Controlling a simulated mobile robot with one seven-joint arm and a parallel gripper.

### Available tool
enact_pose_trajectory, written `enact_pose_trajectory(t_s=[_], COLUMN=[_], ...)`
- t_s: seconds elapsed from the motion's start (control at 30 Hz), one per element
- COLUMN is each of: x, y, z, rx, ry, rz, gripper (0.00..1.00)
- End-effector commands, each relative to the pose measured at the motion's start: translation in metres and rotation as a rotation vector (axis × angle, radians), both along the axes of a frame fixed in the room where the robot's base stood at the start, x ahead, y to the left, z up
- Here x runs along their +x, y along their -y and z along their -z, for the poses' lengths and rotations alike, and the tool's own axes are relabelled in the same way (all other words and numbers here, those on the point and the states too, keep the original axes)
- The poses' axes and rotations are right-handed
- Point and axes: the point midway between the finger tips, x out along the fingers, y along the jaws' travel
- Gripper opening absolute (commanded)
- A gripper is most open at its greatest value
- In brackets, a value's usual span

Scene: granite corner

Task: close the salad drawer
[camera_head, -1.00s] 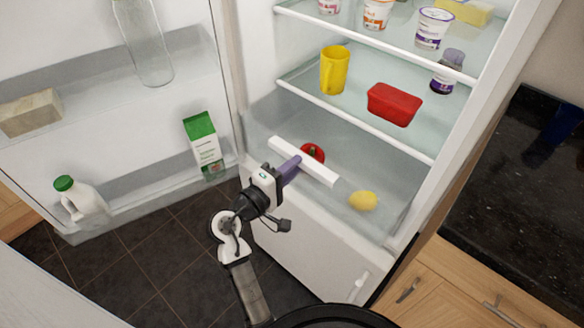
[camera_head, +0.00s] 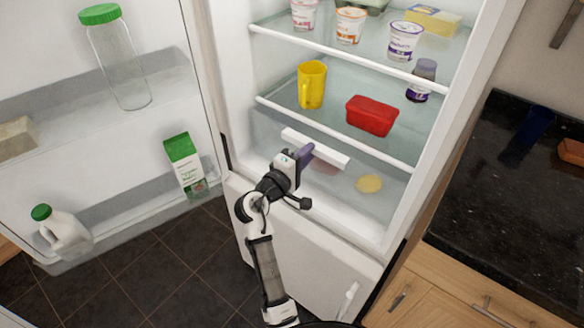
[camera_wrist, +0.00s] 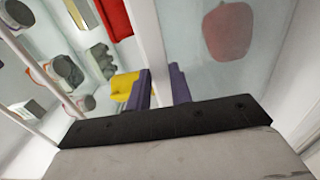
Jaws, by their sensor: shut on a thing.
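The salad drawer (camera_head: 345,200) is a clear, frosted bin at the bottom of the open fridge, below the lower glass shelf. Its white bar handle (camera_head: 325,151) runs along the top of its front. A red pepper (camera_wrist: 228,30) and a yellow lemon (camera_head: 369,184) show blurred through its front. My gripper (camera_head: 305,154) is shut on the handle left of its middle. In the wrist view, the purple fingers (camera_wrist: 160,90) stand on either side of the white handle bar (camera_wrist: 153,40). I cannot tell whether the drawer is fully in.
The fridge door stands open at left, holding a green-topped carton (camera_head: 185,165), a milk jug (camera_head: 62,230) and a glass jar (camera_head: 118,60). A dark counter (camera_head: 500,190) is at right.

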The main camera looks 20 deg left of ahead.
Motion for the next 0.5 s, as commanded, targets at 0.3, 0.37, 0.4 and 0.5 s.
enact_pose_trajectory(t_s=[0.3, 0.37, 0.4, 0.5], x=[0.033, 0.035, 0.036, 0.038], y=[0.014, 0.014, 0.015, 0.015], z=[0.005, 0.005, 0.005, 0.005], rx=[0.002, 0.002, 0.002, 0.002], ry=[-0.01, -0.01, -0.01, -0.01], rz=[0.005, 0.005, 0.004, 0.004], gripper=[0.0, 0.0, 0.0, 0.0])
